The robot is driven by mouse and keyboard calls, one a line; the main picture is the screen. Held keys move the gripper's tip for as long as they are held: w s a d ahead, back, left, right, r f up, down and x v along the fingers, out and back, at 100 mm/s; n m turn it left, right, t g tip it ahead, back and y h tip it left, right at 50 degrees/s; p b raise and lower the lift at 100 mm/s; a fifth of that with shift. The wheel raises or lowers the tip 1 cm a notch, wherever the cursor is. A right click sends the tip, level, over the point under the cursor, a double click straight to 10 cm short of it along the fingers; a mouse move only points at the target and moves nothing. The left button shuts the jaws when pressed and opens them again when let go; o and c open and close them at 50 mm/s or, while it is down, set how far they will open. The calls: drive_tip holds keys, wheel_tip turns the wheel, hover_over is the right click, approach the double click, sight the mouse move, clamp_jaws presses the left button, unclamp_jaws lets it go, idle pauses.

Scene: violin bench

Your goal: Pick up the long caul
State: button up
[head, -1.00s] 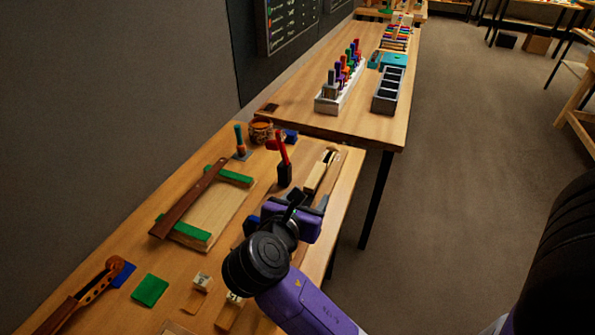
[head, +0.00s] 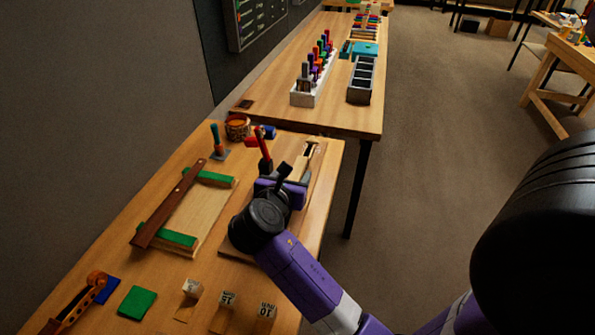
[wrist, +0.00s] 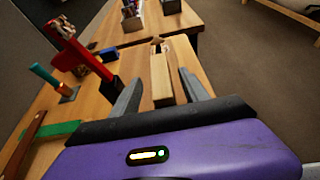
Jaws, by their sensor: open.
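My gripper (head: 281,178) is open and empty over the right part of the near bench, pointing away along it. In the wrist view its two grey fingers (wrist: 159,77) stand apart, with a long pale wooden bar (wrist: 161,84) showing beyond and between them. In the head view this bar (head: 306,163) lies on a board, partly near my gripper; I see no contact. A long dark brown bar (head: 170,202) lies at a slant across two green-topped strips to the left. I cannot tell for certain which bar is the long caul; the pale one lines up with my gripper.
A red clamp-like tool (head: 264,152) stands close left of my gripper. A green-handled tool (head: 216,142) and a round basket-like pot (head: 237,127) stand farther back. Numbered blocks (head: 227,299) stand at the front. The far bench holds a tool rack (head: 303,98) and a compartment tray (head: 361,78).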

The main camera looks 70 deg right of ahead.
sight(298, 171)
drive_tip(key=shift+x, duration=1.35)
clamp_jaws()
